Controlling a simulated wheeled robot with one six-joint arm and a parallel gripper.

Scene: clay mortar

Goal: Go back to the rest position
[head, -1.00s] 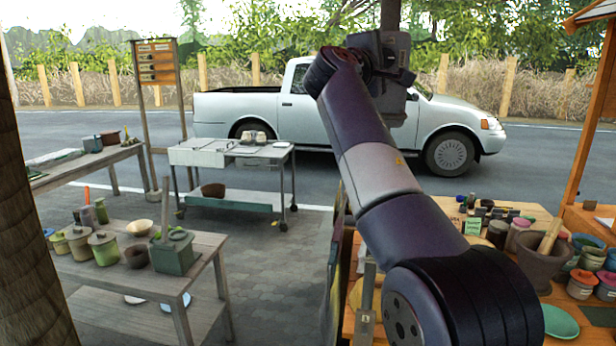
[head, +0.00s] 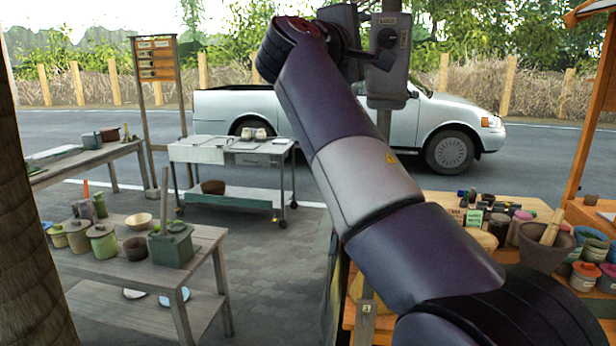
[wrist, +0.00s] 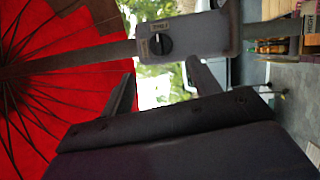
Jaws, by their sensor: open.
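My gripper (wrist: 160,72) is open in the wrist view, with its two dark fingers apart and nothing between them. Beyond the fingertips is a grey switch box (wrist: 205,35) with a dark round knob (wrist: 160,44) and small labels. In the head view my arm is raised and reaches up and left across the middle. The same switch box (head: 388,85) hangs on a post just right of my wrist. I cannot tell the exact gap between fingers and box. The fingers are not clear in the head view.
A worktable with a mortar (head: 545,245) and paint pots stands at the lower right. A wooden table (head: 110,268) with jars is at the left, a metal cart (head: 228,150) behind it. A white truck (head: 440,125) stands on the road. A red umbrella (wrist: 60,60) shows in the wrist view.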

